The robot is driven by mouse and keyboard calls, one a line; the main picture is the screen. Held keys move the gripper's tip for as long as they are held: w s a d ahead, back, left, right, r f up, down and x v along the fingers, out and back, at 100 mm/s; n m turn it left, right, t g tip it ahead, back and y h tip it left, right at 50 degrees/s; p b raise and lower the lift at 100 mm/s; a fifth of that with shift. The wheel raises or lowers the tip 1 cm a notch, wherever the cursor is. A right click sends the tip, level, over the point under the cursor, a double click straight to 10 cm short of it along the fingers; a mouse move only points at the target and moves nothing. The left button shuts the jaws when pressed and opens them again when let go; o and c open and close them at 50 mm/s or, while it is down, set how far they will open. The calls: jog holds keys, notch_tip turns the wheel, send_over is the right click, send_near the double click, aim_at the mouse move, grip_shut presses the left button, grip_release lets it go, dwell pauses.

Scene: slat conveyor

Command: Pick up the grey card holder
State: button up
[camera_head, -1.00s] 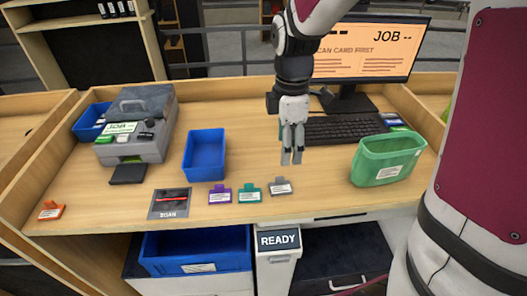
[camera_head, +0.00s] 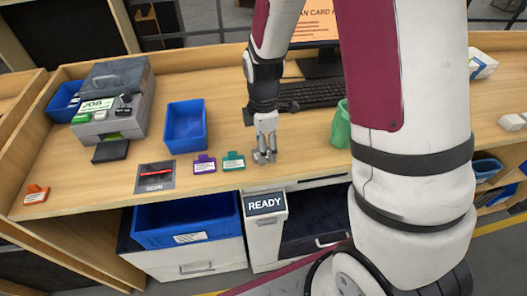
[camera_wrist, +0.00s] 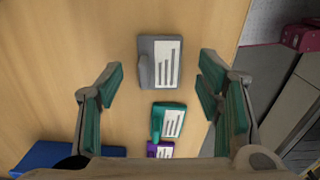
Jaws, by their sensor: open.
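The grey card holder (camera_wrist: 159,62) lies on the desk in the wrist view, with a white striped label facing up. It sits ahead of and between the open fingers of my gripper (camera_wrist: 164,95), not touched by them in that view. In the head view my gripper (camera_head: 265,156) points down low over the desk near its front edge, and it hides the grey card holder there. The teal card holder (camera_head: 233,162) lies just left of my gripper and also shows in the wrist view (camera_wrist: 168,121). The purple card holder (camera_head: 204,164) lies further left.
A scan pad (camera_head: 155,177) and an orange card holder (camera_head: 36,194) lie further left. A blue bin (camera_head: 185,126) and a grey card machine (camera_head: 117,98) stand behind. A green bin (camera_head: 341,126) is partly hidden by my arm. The desk front edge is close.

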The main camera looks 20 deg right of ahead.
jog(key=shift+f, duration=0.6)
jog(key=c, duration=1.1)
jog(key=shift+r, duration=0.15)
